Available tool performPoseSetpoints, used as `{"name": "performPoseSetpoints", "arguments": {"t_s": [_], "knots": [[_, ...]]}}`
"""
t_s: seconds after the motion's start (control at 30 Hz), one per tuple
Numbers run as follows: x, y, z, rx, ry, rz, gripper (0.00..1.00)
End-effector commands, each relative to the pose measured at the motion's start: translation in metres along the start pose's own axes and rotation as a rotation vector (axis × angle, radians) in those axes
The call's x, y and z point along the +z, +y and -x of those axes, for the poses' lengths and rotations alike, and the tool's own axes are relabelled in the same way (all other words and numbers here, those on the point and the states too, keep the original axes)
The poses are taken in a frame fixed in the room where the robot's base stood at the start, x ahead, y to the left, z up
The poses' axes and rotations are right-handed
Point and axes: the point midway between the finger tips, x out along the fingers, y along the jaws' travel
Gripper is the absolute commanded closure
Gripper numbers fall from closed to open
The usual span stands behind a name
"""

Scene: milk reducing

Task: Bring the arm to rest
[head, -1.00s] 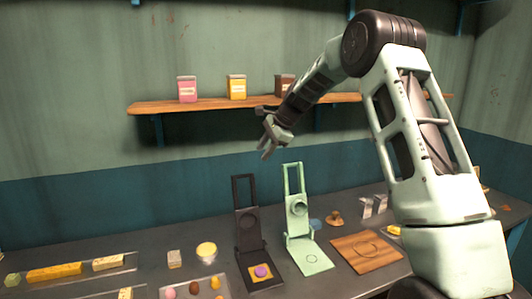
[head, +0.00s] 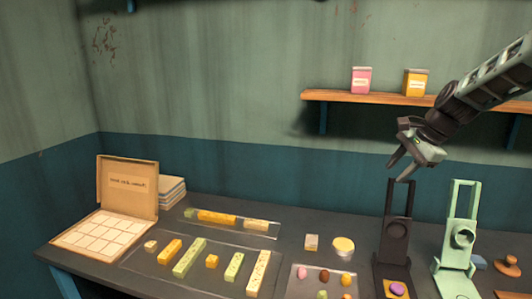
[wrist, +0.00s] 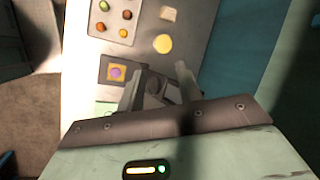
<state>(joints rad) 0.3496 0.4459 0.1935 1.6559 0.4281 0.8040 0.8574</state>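My gripper (head: 403,165) hangs in the air at the right of the head view, above the workbench and in front of the wall, below the shelf's level. Its two fingers are spread apart, with nothing held between them. In the wrist view my gripper (wrist: 157,82) also shows two separated fingers over the bench. The arm comes in from the upper right of the head view, and most of it lies outside the frame.
Below my gripper stand a dark press (head: 397,228) with a purple piece and a light green press (head: 462,235). A wooden shelf (head: 340,96) holds a pink box (head: 361,80) and a yellow box (head: 415,83). An open carton (head: 127,190) and several colored bars lie left.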

Motion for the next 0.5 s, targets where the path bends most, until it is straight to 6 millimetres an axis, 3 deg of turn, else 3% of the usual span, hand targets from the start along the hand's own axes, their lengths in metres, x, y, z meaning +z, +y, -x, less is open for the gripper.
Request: {"name": "performPoseSetpoints", "arguments": {"t_s": [0.03, 0.2, 0.27, 0.4, 0.5], "knots": [[0.039, 0.013, -0.014, 0.036, -0.018, 0.118, 0.65], [0.147, 0.07, -0.041, 0.144, -0.075, 0.528, 0.65], [0.18, 0.098, -0.048, 0.181, -0.096, 0.682, 0.65], [0.247, 0.175, -0.059, 0.266, -0.153, 1.064, 0.65], [0.278, 0.237, -0.061, 0.324, -0.195, 1.342, 0.65]]}}
